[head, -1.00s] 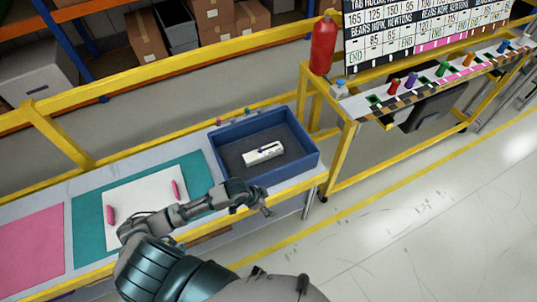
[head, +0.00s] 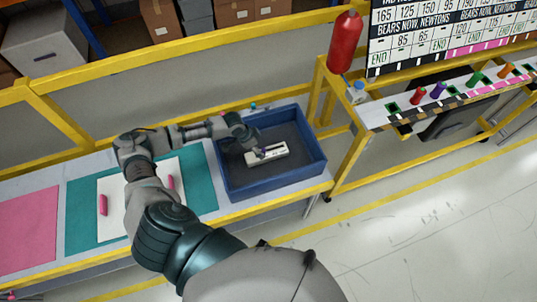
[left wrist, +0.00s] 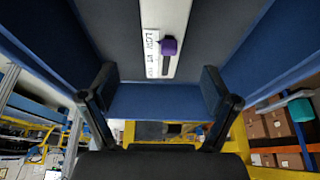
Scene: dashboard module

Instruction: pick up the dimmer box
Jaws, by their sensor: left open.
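The dimmer box (head: 266,153) is a white, narrow box with a dark slot and a purple knob. It lies in the blue bin (head: 276,191) on the bench. In the left wrist view the dimmer box (left wrist: 163,42) shows beyond the fingertips, with its purple knob and some lettering. My left gripper (head: 252,146) is over the bin, close to the left end of the box. In the left wrist view the left gripper (left wrist: 158,88) is open, its two fingers wide apart with nothing between them. My right gripper is not in view.
A teal mat (head: 199,178) with a white sheet and pink handles lies left of the bin. A pink mat (head: 28,232) is farther left. A yellow rail (head: 170,50) runs behind the bench. A red bottle (head: 345,42) stands on the cart at right.

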